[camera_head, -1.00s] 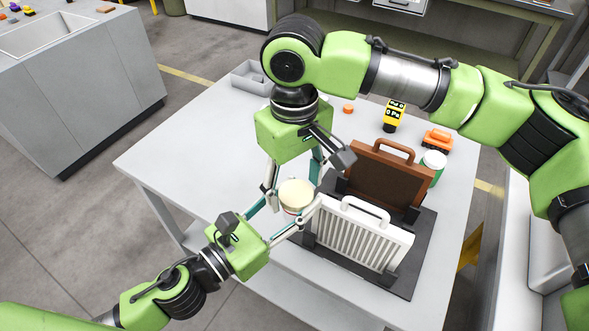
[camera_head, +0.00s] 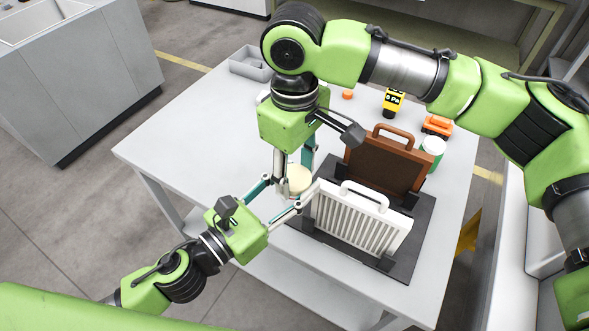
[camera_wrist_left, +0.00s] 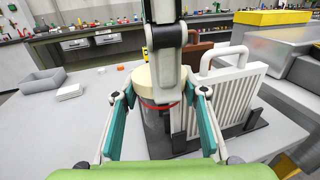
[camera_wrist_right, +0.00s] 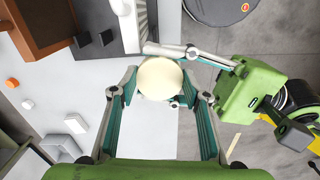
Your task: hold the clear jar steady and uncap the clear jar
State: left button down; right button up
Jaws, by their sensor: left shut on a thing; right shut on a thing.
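The clear jar (camera_wrist_left: 157,130) stands upright near the table's front edge, with a cream lid (camera_wrist_right: 160,77) on top and a red band below the lid. My left gripper (camera_head: 283,208) comes in low from the front left and is shut on the jar's body. My right gripper (camera_head: 292,178) points down from above and is shut on the lid, its fingers on either side of it. In the right wrist view the round lid sits between the fingertips. In the head view the fingers hide much of the jar.
A white slatted panel with a handle (camera_head: 358,226) and a brown one (camera_head: 383,168) stand in a dark rack (camera_head: 405,278) just right of the jar. A green-white cup (camera_head: 432,150), yellow meter (camera_head: 393,102) and grey tray (camera_head: 250,66) stand farther back. The table's left side is clear.

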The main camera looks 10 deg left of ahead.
jog(key=shift+s+a, duration=0.2)
jog(key=shift+a, duration=0.15)
jog(key=o, duration=1.2)
jog(key=shift+w+d, duration=0.1)
jog(key=shift+d, duration=0.05)
jog(key=shift+r, duration=0.5)
notch_tip(320, 180, up, 4)
jog(key=shift+f, duration=0.15)
jog(key=r+m, duration=0.2)
jog(key=r, duration=0.1)
jog(key=shift+w+d+m, duration=0.1)
jog(key=shift+d+m, duration=0.1)
jog(key=shift+m, duration=0.1)
jog(key=shift+f, duration=0.15)
notch_tip(320, 180, down, 7)
jog(key=shift+f, duration=0.2)
